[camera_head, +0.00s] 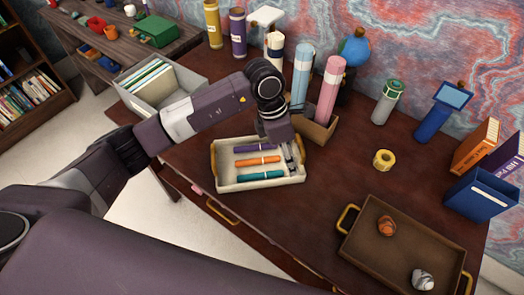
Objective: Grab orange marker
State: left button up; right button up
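The orange marker (257,161) lies in a cream tray (228,187) on the desk, between a purple marker (252,149) above it and a teal marker (260,175) below it. My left arm reaches in from the left over the desk. My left gripper (294,162) points down at the right end of the tray, just right of the orange marker's right end. The gap between its fingers is too small to judge. The orange marker lies flat among the others. My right gripper is not in view.
Tall tubes, a brown box (317,129) and a blue globe (354,47) stand along the back. A grey file bin (180,92) is behind my arm. A yellow tape roll (384,160) and a brown tray (386,250) with two stones are right. The desk's middle is clear.

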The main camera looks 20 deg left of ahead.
aim_at(267, 158)
pick_arm(q)
jog(key=w+a+y, duration=0.1)
jog(key=a, duration=0.1)
jog(key=w+a+y, duration=0.1)
jog(key=a, duration=0.2)
jog(key=w+a+y, duration=0.1)
jog(key=a, duration=0.2)
jog(key=shift+w+r+y, duration=0.15)
jog(key=shift+r+y, duration=0.15)
jog(key=shift+a+f, duration=0.15)
jog(key=shift+f, duration=0.1)
jog(key=shift+f+p, duration=0.55)
jog(key=shift+f, duration=0.35)
jog(key=shift+d+f, duration=0.25)
jog(key=shift+f, duration=0.15)
jog(key=f, duration=0.1)
jog(key=f+p, duration=0.2)
jog(key=shift+w+d+f, duration=0.25)
jog(key=shift+f, duration=0.45)
grip_shut()
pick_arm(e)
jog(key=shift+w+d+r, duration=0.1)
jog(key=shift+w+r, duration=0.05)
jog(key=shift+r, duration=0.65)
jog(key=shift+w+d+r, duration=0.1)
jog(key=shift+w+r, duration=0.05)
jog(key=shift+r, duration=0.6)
